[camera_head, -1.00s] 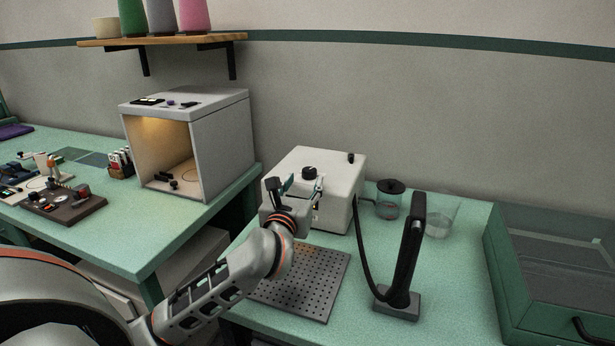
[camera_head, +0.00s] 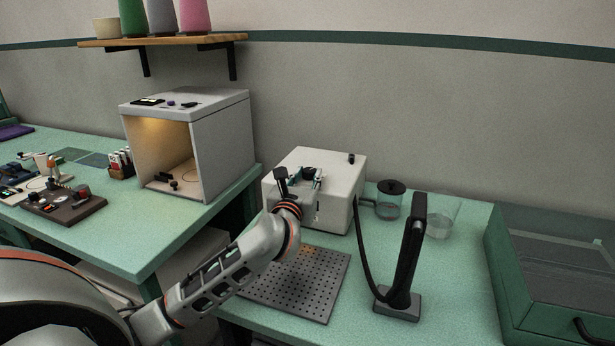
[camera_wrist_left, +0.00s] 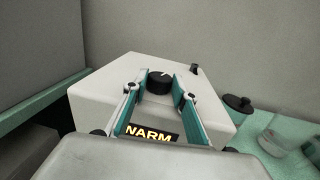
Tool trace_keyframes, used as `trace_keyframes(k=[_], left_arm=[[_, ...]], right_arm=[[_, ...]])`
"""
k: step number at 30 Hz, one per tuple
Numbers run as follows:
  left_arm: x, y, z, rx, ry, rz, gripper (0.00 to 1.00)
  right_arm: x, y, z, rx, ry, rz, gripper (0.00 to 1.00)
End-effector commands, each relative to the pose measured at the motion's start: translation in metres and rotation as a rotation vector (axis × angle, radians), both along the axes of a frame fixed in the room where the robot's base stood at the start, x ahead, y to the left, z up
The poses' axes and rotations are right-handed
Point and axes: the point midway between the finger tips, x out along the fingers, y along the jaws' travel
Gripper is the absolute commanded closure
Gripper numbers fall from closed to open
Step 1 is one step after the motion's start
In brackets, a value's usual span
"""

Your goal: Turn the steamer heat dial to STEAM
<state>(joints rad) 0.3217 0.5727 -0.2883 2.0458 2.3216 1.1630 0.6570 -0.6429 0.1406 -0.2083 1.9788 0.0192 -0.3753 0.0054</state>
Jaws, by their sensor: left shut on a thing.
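The steamer is a white box (camera_head: 334,200) on the green table in the head view. Its black heat dial (camera_head: 309,170) sits on the top face and also shows in the left wrist view (camera_wrist_left: 158,83), with a light pointer mark toward the upper right. My left gripper (camera_head: 304,176) is over the steamer top with its fingers shut on the dial; in the left wrist view the two fingers (camera_wrist_left: 158,90) stand either side of it. A lit label (camera_wrist_left: 150,133) between the fingers reads like "NARM", its first letter partly hidden. My right gripper is not in view.
A small black knob (camera_head: 351,158) stands on the steamer's back corner. A black steam wand (camera_head: 408,255) with a hose stands at right, near a lidded jar (camera_head: 390,200) and a clear beaker (camera_head: 441,221). A perforated plate (camera_head: 300,287) lies in front.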

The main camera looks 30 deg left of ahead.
Motion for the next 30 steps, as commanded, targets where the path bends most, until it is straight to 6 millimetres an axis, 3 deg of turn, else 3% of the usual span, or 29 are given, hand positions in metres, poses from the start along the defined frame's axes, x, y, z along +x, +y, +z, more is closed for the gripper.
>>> trace_keyframes(k=[16,30], left_arm=[[-0.002,0.008,-0.001,0.007,0.006,-0.237,0.95],[-0.002,0.014,0.001,0.002,0.006,-0.533,0.94]], right_arm=[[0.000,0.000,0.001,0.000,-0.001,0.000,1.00],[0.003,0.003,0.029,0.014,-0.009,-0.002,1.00]])
